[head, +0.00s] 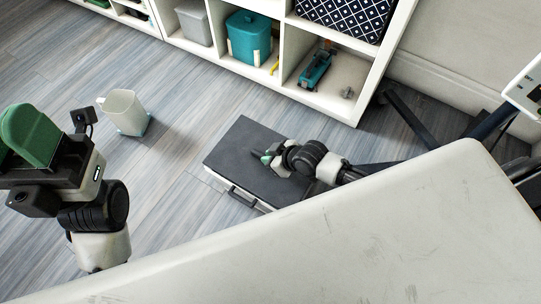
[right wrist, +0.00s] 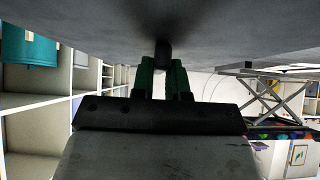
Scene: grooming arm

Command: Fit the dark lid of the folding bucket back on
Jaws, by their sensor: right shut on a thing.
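The dark grey rectangular lid (head: 238,149) lies flat, low over the floor in the middle of the head view. A pale body with a dark handle (head: 243,197), apparently the folding bucket, shows under its front edge; I cannot tell whether the lid is seated. My right gripper (head: 268,156) is above the lid, shut on its dark knob. In the right wrist view, the green fingers (right wrist: 163,75) close around the knob (right wrist: 163,52), against the lid's grey face (right wrist: 90,22). My left gripper (head: 32,133) is raised at the far left, its green pad showing; its opening is unclear.
A white cup-like container (head: 124,110) with a blue base stands on the floor to the left. A white shelf unit (head: 345,105) with bins is behind. A large pale tabletop (head: 400,235) fills the lower right. Bare floor lies left of the lid.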

